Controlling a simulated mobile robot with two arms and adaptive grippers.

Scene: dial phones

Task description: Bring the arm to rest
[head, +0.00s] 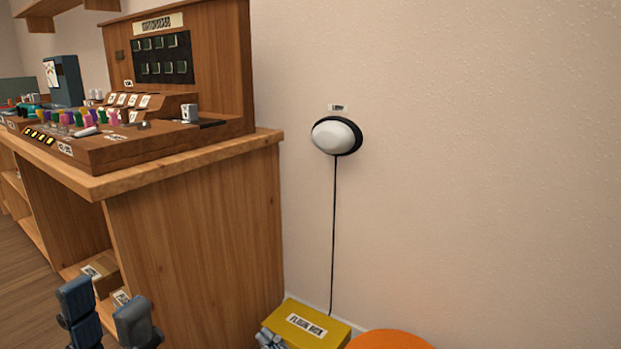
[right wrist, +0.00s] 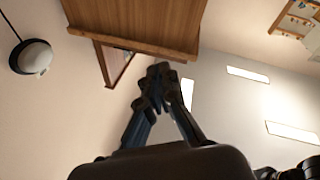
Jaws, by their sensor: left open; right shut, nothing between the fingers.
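My left gripper (head: 106,312) is low at the left of the head view, its dark fingers apart and empty, in front of the wooden desk's side. My right gripper (head: 270,340) shows only in part at the bottom edge of the head view, by the yellow box. In the right wrist view its fingers (right wrist: 160,76) are together with nothing between them. They point up toward the wooden desk and touch nothing that I can make out.
A white, black-rimmed wall device (head: 336,135) has a cord hanging down. The yellow box (head: 305,324) and an orange round thing (head: 390,341) are low. The wall at right is bare.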

